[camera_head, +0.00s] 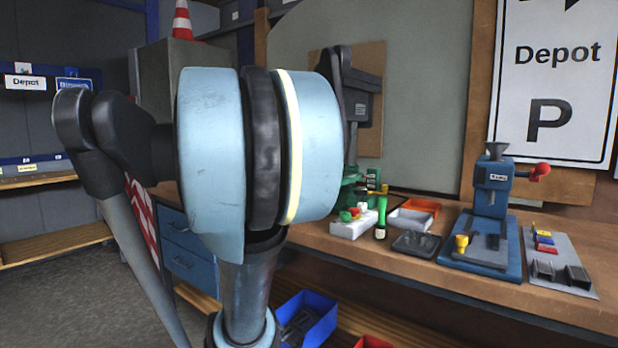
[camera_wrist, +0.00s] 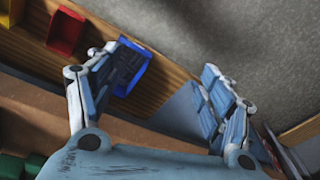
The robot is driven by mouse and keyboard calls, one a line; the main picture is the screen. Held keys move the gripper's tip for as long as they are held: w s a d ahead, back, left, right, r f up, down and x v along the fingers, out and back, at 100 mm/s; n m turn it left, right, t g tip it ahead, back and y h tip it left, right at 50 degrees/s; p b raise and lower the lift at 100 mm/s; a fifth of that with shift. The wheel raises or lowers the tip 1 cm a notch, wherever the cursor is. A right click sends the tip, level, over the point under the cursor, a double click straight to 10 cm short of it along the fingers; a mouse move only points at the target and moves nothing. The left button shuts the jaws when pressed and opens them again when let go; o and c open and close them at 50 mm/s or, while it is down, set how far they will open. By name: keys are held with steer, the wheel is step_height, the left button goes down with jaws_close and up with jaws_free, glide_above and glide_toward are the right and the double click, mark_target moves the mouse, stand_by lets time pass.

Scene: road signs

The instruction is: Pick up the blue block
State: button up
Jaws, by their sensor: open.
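A small blue block (camera_head: 546,249) appears to lie on a grey plate (camera_head: 565,275) at the right end of the workbench in the head view, in line with a red block (camera_head: 545,240) and a yellow one (camera_head: 541,232). It is too small to make out well. I cannot find it in the wrist view. My gripper (camera_wrist: 161,62) is open, its two fingers wide apart with nothing seen between them. It points down toward the bench's front edge and the floor, away from the block. The gripper itself does not show in the head view.
A blue machine (camera_head: 490,215) with a red knob stands just left of the plate. Trays, a green bottle (camera_head: 381,218) and a green vice crowd the bench further left. A blue bin (camera_head: 308,318) sits on a lower shelf; it also shows in the wrist view (camera_wrist: 133,72).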

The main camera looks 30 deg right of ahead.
steer(key=w+d+r+m, duration=0.4)
steer(key=d+r+m, duration=0.1)
steer(key=d+r, duration=0.3)
steer(key=w+d+r+m+g, duration=0.1)
steer(key=w+d+r+m, duration=0.3)
steer(key=d+r+m, duration=0.3)
steer(key=w+d+r+m, duration=0.4)
steer(key=w+d+r, duration=0.1)
steer(key=d+r, duration=0.4)
steer(key=d+r+m, duration=0.4)
steer(key=d+m, duration=0.2)
steer(key=d, duration=0.4)
steer(key=shift+g, duration=0.3)
steer(key=f, duration=1.6)
steer(key=shift+s, duration=0.3)
steer(key=c, duration=1.2)
